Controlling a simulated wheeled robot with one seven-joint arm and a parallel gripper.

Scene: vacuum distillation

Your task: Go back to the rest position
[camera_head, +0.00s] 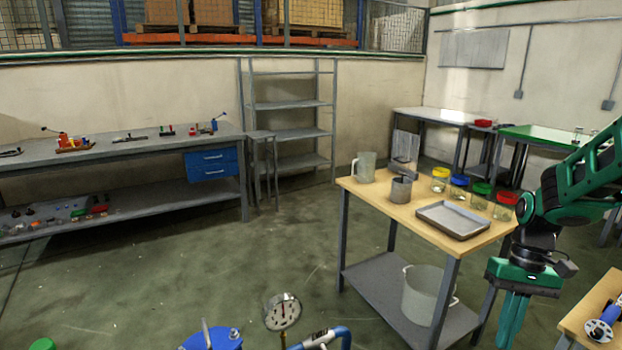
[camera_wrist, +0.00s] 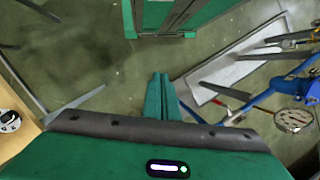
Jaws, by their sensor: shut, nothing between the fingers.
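My gripper (camera_head: 512,318) hangs from my green arm at the right of the head view, pointing down. Its two green fingers are together and hold nothing. It is in front of the right end of the wooden-topped table, apart from it. In the wrist view the closed fingers (camera_wrist: 161,88) point out over bare floor. The vacuum distillation gear shows low in the head view as a pressure gauge (camera_head: 282,312), a blue vessel lid (camera_head: 214,338) and a blue pipe (camera_head: 335,335). The gauge also shows at the right of the wrist view (camera_wrist: 294,121).
The wooden-topped table (camera_head: 385,199) bears a metal tray (camera_head: 452,220), a jug (camera_head: 365,167), a grey pot (camera_head: 401,190) and several jars with coloured lids. A white bucket (camera_head: 428,295) stands on its lower shelf. Another wooden table (camera_head: 597,310) is at the lower right. The middle floor is clear.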

